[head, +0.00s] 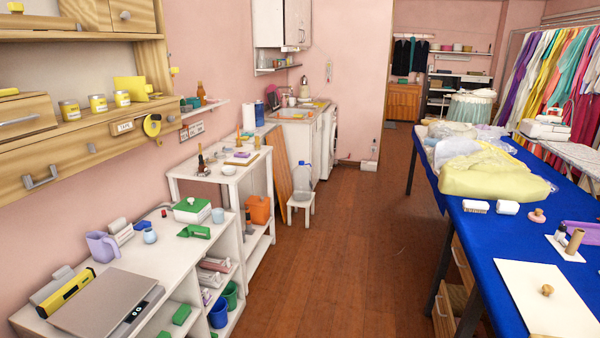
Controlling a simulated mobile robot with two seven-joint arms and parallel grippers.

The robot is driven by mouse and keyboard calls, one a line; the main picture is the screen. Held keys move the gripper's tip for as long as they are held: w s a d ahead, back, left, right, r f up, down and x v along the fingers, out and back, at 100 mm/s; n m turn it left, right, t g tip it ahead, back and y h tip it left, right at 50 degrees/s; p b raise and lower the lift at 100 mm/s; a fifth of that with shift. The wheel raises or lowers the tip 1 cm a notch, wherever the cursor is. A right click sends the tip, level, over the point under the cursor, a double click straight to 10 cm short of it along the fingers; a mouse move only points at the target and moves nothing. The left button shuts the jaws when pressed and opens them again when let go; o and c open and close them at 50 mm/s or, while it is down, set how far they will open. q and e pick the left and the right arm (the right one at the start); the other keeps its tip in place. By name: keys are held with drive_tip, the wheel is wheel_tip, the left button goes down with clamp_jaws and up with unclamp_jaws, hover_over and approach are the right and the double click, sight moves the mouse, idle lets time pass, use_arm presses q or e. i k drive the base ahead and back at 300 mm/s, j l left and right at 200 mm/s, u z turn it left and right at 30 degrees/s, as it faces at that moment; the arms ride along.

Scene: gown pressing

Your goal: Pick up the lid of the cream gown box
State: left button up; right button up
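A flat cream rectangular panel (535,306) with a small round wooden knob (547,290) lies on the blue-covered table (483,262) at the lower right. It looks like the lid of the cream gown box. I cannot tell whether a box is under it, and no separate cream gown box is clear to me. Neither of my grippers is in view.
Behind the panel are a brush (475,206), a white roll (508,207), a pink-and-wood knobbed item (537,215) and a wooden spool (575,240). A yellow garment bundle (495,175) lies farther back. White shelves (180,262) stand left. The wooden floor (345,240) between is clear.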

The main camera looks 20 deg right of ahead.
sight(549, 305)
drive_tip(key=i+l+z, duration=0.1)
drive_tip(key=i+z, duration=0.45)
drive_tip(key=z, duration=0.2)
drive_tip(key=i+z, duration=0.35)
drive_tip(key=i+j+z, duration=0.15)
drive_tip(key=i+z, duration=0.35)
drive_tip(key=i+j+z, duration=0.35)
drive_tip(key=z, duration=0.15)
drive_tip(key=i+j+z, duration=0.5)
drive_tip(key=k+j, duration=0.05)
